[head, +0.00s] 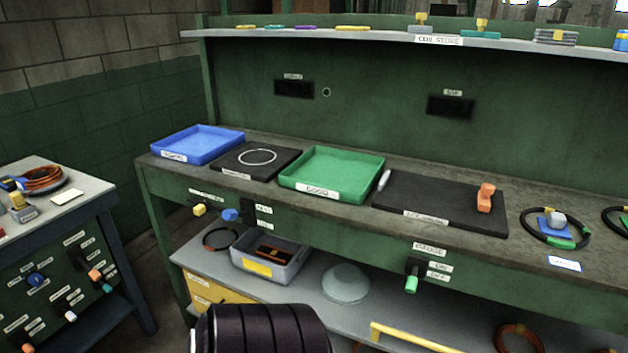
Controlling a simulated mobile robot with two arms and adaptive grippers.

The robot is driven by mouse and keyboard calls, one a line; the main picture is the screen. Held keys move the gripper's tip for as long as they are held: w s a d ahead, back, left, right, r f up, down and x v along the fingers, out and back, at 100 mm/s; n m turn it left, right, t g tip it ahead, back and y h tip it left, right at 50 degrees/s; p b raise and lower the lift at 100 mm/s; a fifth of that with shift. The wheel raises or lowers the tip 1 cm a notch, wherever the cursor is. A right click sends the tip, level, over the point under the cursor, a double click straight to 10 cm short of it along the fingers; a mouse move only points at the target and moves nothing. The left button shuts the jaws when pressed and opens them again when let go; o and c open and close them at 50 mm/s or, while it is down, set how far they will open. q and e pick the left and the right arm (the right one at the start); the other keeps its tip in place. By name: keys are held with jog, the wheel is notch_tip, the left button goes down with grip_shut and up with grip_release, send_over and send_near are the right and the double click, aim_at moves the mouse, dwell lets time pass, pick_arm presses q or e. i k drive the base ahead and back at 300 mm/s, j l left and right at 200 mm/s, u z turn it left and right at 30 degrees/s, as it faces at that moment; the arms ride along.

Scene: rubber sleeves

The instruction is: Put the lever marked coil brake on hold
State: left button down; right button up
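I cannot read coil brake on any label, so I cannot tell which lever it is. A green-tipped lever (411,284) hangs down from a black slot on the bench front, with small labels above and beside it. A yellow knob (199,210) and a blue knob (230,215) sit farther left on the same front, beside a black slot with two labels. On the left cabinet front are an orange lever (95,275), a white-tipped lever (70,316) and a blue knob (36,279). Neither gripper's fingers are in view; a black ribbed part of mine shows at the bottom.
The bench top holds a blue tray (237,137), a green tray (379,160), a black mat (420,195) with an orange piece (486,197), and a black ring (529,232). The shelf below holds a grey bin (270,270) and a dome (346,284). A floor gap separates bench and left cabinet.

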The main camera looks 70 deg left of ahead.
aim_at(96, 275)
jog(key=u, duration=3.55)
jog(key=i+j+u, duration=0.15)
jog(key=u, duration=0.15)
